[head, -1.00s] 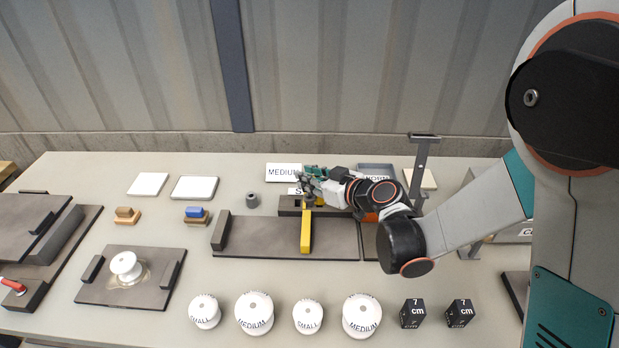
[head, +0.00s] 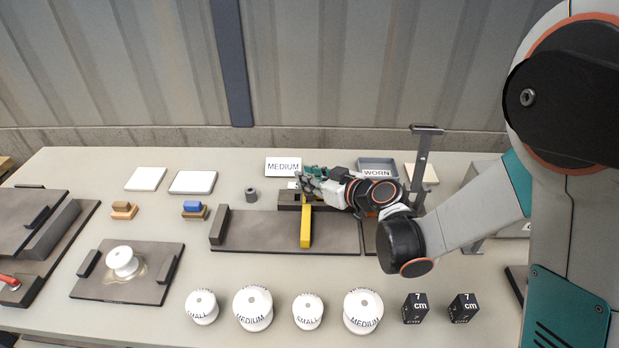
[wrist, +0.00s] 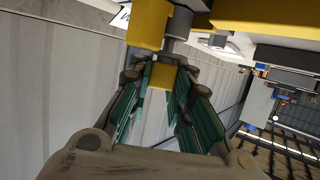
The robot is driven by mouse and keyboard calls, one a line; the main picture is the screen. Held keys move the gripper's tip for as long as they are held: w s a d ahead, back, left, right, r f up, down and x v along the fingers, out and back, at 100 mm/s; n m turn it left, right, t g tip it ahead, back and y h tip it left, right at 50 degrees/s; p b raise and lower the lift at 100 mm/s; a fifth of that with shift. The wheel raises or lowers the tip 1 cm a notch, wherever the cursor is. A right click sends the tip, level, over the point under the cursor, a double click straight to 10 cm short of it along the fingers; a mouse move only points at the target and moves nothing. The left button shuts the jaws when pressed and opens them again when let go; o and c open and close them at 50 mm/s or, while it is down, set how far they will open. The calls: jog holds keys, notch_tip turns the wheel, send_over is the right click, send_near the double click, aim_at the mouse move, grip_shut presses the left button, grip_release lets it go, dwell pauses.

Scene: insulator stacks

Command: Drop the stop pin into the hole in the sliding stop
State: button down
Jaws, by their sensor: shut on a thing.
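The yellow sliding stop (head: 305,226) lies across the dark plate, its far end under my gripper. My gripper (head: 307,181) is at that far end, its fingers closed in. In the wrist view the gripper (wrist: 162,66) has its tips around the lower end of a grey cylinder, which looks like the stop pin (wrist: 178,24). Yellow surfaces of the sliding stop (wrist: 147,24) show beside and behind it. The hole cannot be made out, and I cannot tell whether the pin touches it. In the head view the fingers mostly hide the pin.
A dark plate (head: 260,232) with end blocks lies under the stop. A small grey cylinder (head: 251,195) stands left of my gripper. A MEDIUM card (head: 283,166) and a WORN tray (head: 377,164) are behind. A grey post (head: 420,165) stands to the right. White insulators (head: 253,308) line the front.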

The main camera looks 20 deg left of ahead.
jog(key=shift+f, duration=0.35)
jog(key=c, duration=1.4)
grip_release()
jog(key=v, duration=1.2)
jog(key=shift+d, duration=0.1)
